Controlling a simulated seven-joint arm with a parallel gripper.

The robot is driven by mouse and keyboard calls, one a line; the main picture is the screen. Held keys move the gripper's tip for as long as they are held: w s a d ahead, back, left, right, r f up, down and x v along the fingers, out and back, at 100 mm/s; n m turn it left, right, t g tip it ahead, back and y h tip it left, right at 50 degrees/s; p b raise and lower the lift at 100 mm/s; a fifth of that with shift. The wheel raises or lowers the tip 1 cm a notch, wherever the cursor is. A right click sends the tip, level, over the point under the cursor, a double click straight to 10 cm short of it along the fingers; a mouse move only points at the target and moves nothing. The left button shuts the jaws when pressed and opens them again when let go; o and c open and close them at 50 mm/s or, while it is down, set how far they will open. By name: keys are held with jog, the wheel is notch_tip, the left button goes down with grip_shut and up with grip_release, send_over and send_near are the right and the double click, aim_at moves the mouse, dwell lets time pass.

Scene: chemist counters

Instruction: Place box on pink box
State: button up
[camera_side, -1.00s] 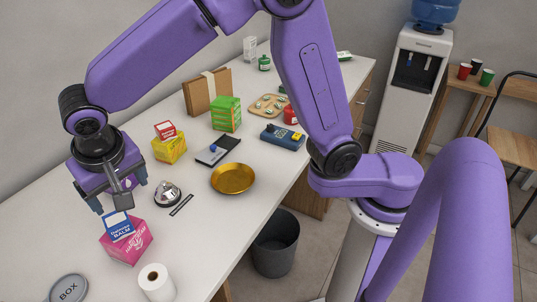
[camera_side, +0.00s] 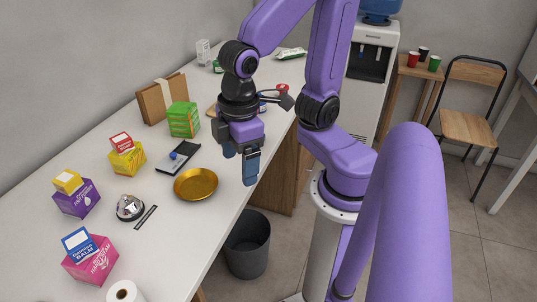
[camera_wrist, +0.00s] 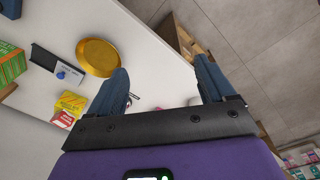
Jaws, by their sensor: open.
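The pink box (camera_side: 92,264) stands on the white counter at the lower left of the side view. A small blue-and-white balm box (camera_side: 80,243) rests on top of it, tilted in the picture. My gripper (camera_side: 240,160) is open and empty, pointing down, well to the right of and behind the pink box, above the counter's front edge. In the wrist view its two blue fingers (camera_wrist: 163,76) are wide apart with nothing between them. The pink box is not clearly seen in the wrist view.
A gold dish (camera_side: 196,184) lies left of my gripper. A bell (camera_side: 130,207), a purple box (camera_side: 77,200) bearing a small yellow one, a larger yellow box (camera_side: 127,161) bearing a red-and-white one, and a green box (camera_side: 183,119) stand on the counter. A bin (camera_side: 247,244) is below.

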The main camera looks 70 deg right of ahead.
jog(key=s+d+n, duration=0.2)
jog(key=s+d, duration=0.1)
jog(key=s, duration=0.1)
jog(key=shift+s+d+f, duration=0.35)
jog(key=shift+s+f, duration=0.05)
